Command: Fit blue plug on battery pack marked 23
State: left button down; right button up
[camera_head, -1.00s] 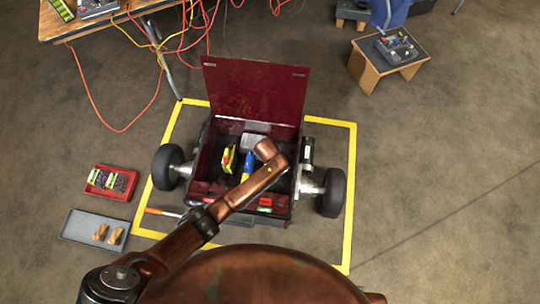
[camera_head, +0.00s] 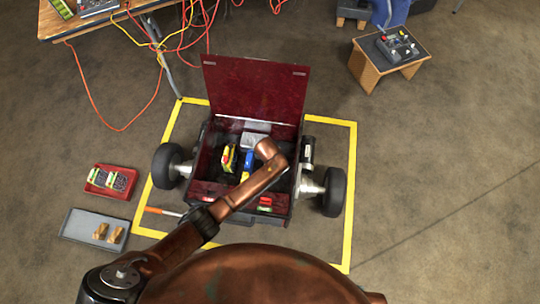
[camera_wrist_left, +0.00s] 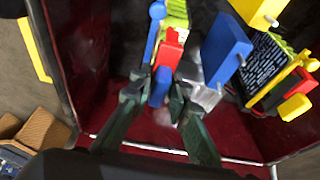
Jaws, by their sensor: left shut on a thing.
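My left gripper (camera_wrist_left: 162,98) is shut on a small blue plug (camera_wrist_left: 160,88), seen between its dark green fingers in the left wrist view. A red block (camera_wrist_left: 168,50) shows just beyond the plug, near a green-yellow pack (camera_wrist_left: 175,14) and a blue bar (camera_wrist_left: 153,28). I cannot tell if they touch the plug. A dark pack with printed text (camera_wrist_left: 264,66) lies to the right, with yellow and red parts. A larger blue block (camera_wrist_left: 226,48) stands between. No mark 23 is readable. In the head view my arm hides the left gripper. My right gripper is not in view.
The dark red wheeled box has its lid (camera_head: 252,90) open; its walls surround my gripper. Yellow tape (camera_head: 350,190) frames it on the floor. A red tray (camera_head: 110,182) and a grey tray (camera_head: 80,226) lie left. A small stool (camera_head: 372,75) stands back right.

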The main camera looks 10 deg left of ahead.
pick_arm(q)
jog(key=shift+f+b, duration=0.5)
jog(key=shift+f, duration=0.8)
jog(key=c, duration=1.8)
grip_release()
jog(key=shift+o, duration=0.2)
jog(key=shift+r, duration=0.1)
jog(key=v, duration=1.1)
jog(key=shift+s+r, duration=0.15)
jog(key=shift+r, duration=0.25)
